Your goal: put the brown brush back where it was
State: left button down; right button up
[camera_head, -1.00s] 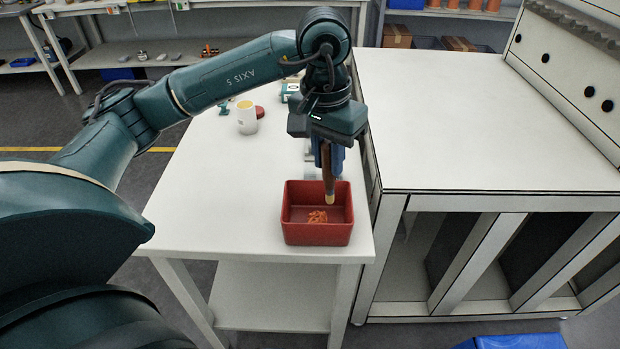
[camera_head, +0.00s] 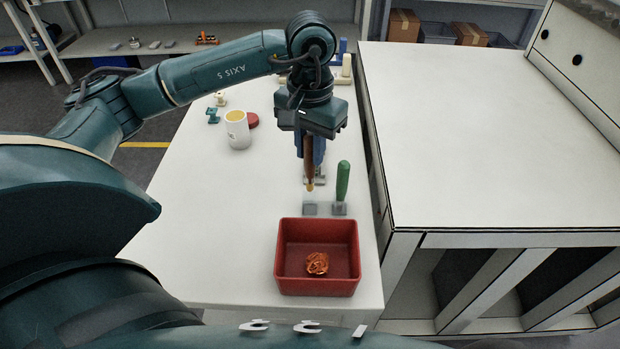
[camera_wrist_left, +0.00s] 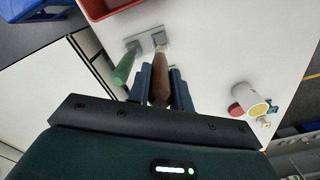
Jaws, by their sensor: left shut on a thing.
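My left gripper (camera_head: 314,150) is shut on the brown brush (camera_head: 309,165), which hangs upright with its light tip pointing down. The brush tip is near a grey holder (camera_head: 325,209) on the white table; I cannot tell whether it touches. A green-handled tool (camera_head: 343,181) stands in the holder's right part. In the left wrist view the brown brush (camera_wrist_left: 160,80) sits between the fingers (camera_wrist_left: 160,88), its far end close to one block of the holder (camera_wrist_left: 133,45), with the green tool (camera_wrist_left: 124,68) at the other block. My right gripper is not in view.
A white mug (camera_head: 237,130), a red lid (camera_head: 252,120) and a small teal item (camera_head: 212,115) are at the left. A white bench (camera_head: 480,140) borders the table on the right.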

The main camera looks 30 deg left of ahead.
aim_at(310, 176)
pick_arm(q)
notch_tip(310, 176, down, 3)
jog(key=shift+r, duration=0.1)
notch_tip(310, 176, down, 3)
jog(key=shift+f, duration=0.4)
jog(key=c, duration=1.3)
grip_release()
jog(key=shift+o, duration=0.2)
jog(key=shift+r, duration=0.1)
jog(key=shift+r, duration=0.1)
notch_tip(310, 176, up, 12)
jog(key=shift+b, duration=0.3)
